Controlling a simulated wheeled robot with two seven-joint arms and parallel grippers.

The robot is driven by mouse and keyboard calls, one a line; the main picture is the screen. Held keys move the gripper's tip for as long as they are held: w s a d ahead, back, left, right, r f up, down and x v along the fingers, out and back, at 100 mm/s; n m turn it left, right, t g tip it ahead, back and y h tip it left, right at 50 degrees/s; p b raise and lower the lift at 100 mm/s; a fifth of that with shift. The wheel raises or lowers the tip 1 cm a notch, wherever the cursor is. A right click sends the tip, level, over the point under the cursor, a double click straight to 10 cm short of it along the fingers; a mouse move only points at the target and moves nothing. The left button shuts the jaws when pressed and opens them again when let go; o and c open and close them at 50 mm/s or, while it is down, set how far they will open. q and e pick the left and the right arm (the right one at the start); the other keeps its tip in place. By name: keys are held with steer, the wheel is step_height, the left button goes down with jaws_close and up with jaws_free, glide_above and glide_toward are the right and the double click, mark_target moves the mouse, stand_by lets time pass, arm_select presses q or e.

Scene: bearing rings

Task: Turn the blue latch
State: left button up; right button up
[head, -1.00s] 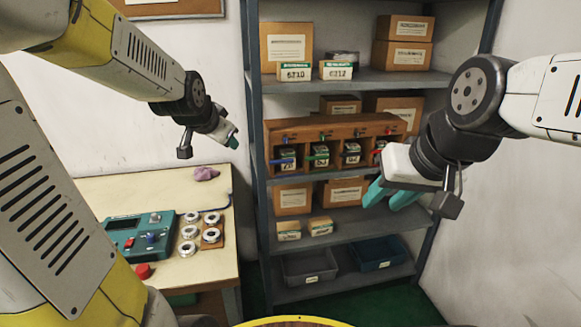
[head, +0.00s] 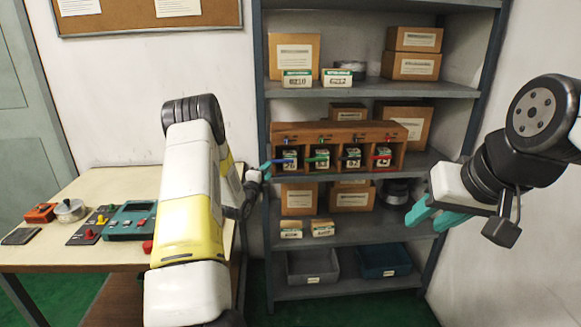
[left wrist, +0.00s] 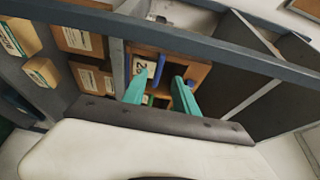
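The blue latch (head: 283,161) is a bar lying roughly level across the front of the leftmost compartment of a wooden cabinet (head: 340,130) on the shelf. My left gripper (head: 267,167) is just left of the blue latch in the head view. In the left wrist view, its two teal fingers (left wrist: 159,93) are apart and point at the cabinet front, with the blue latch (left wrist: 158,70) beyond and between them. I cannot tell whether they touch it. My right gripper (head: 433,217) is open and empty, in front of the shelf's right side.
Green latch (head: 317,158), black and red latches (head: 383,156) cross the neighbouring compartments. Shelf posts stand close to my left arm. A bench with a teal device (head: 130,220) is at left.

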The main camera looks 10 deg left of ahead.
mark_target(275, 162)
arm_select(q)
steer(key=w, duration=0.5)
steer(key=w+d, duration=0.1)
steer(key=w, duration=0.1)
steer(key=shift+w, duration=0.3)
jaws_close()
steer(key=shift+a, duration=0.1)
stand_by(1.0)
